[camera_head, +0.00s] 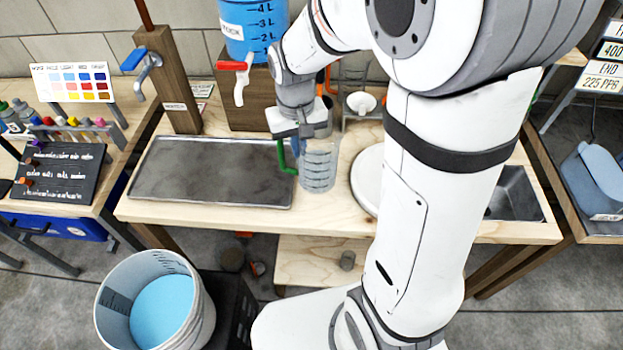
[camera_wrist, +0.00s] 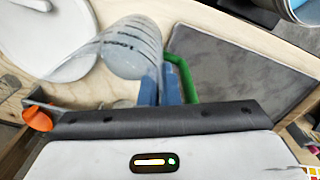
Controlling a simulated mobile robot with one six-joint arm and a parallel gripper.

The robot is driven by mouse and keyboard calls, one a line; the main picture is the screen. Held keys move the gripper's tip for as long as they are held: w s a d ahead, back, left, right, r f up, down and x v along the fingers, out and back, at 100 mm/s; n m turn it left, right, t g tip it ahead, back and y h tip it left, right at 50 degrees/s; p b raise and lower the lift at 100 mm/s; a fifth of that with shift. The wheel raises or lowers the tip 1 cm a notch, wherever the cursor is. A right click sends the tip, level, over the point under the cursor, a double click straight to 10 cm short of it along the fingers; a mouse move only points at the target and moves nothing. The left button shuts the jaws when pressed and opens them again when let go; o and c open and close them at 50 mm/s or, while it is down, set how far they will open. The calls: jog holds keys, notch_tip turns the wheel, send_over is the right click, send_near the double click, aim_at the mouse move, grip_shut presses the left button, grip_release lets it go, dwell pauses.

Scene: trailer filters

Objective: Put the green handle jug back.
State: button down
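The green handle jug (camera_head: 319,170) is a clear jug with dark measuring marks. In the head view it looks roughly upright, beside the right end of the grey tray. Its green handle (camera_head: 284,158) is on the left, at my gripper (camera_head: 293,146). In the wrist view the jug body (camera_wrist: 132,50) is ahead of my gripper (camera_wrist: 160,84). The blue fingers are close together at the green handle (camera_wrist: 187,80) and look shut on it. I cannot tell whether the jug's base touches the counter.
The grey tray (camera_head: 210,172) lies on the wooden counter. A white round disc (camera_head: 367,180) is right of the jug. A rack with a clear vessel (camera_head: 355,75) stands behind. A blue container (camera_head: 250,30) with a red tap sits on a wooden block. A bucket of blue liquid (camera_head: 110,310) is below.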

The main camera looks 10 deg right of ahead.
send_over(301, 185)
notch_tip(301, 185, down, 9)
jog(key=shift+r+p, duration=0.15)
jog(key=shift+p, duration=0.2)
jog(key=c, duration=2.1)
grip_release()
jog(key=shift+f, duration=0.25)
jog(key=o, duration=0.4)
jog(key=shift+r, duration=0.1)
